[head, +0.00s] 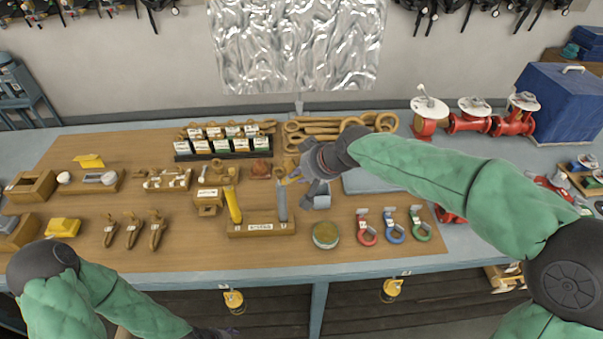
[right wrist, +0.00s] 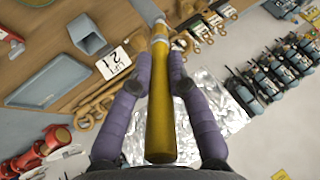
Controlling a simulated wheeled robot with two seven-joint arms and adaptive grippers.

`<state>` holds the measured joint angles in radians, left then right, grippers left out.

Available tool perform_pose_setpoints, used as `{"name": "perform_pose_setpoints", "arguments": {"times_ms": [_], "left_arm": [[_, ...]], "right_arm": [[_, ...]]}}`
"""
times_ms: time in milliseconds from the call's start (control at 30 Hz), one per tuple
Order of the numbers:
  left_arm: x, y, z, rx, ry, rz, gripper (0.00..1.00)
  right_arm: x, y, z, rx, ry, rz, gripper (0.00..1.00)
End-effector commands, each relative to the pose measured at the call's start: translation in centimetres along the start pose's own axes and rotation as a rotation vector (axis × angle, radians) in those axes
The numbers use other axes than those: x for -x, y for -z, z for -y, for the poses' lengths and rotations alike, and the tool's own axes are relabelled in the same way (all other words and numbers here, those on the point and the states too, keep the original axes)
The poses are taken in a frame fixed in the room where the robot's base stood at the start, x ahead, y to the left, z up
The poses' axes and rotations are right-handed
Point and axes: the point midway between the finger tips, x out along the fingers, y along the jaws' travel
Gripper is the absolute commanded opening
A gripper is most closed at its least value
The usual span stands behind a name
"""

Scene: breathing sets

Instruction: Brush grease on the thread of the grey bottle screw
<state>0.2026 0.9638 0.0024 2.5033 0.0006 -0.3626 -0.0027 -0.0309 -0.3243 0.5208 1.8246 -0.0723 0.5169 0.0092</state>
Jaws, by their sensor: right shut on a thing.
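The grey bottle screw (head: 282,202) stands upright at the right end of a labelled wooden block (head: 240,230); a yellow one (head: 233,205) leans at its left end. My right gripper (head: 297,178) is just above and right of the grey one's top. It is shut on a brush with a yellow-brown handle (right wrist: 160,110) and a metal collar (right wrist: 159,42). The purple fingers (right wrist: 157,75) press the handle from both sides. I cannot tell whether the bristles touch the thread. A round tin (head: 326,235) stands right of the block. My left gripper (head: 218,334) is barely visible at the bottom edge.
Red, blue and green shackles (head: 393,229) lie right of the tin. Three hooks (head: 133,231) lie to the left. A rack of labelled boxes (head: 222,145) and large wooden-coloured spanners (head: 335,130) are behind. Red valves (head: 470,120) stand at the back right.

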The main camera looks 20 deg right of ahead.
Motion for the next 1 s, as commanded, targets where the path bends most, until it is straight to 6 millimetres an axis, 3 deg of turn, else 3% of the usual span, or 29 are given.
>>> {"name": "perform_pose_setpoints", "arguments": {"times_ms": [1000], "left_arm": [[0.27, -0.01, -0.1, 0.0, 0.0, 0.0, 0.68]], "right_arm": [[-0.64, 0.76, 0.39, 0.001, 0.0, -0.001, 0.0]]}}
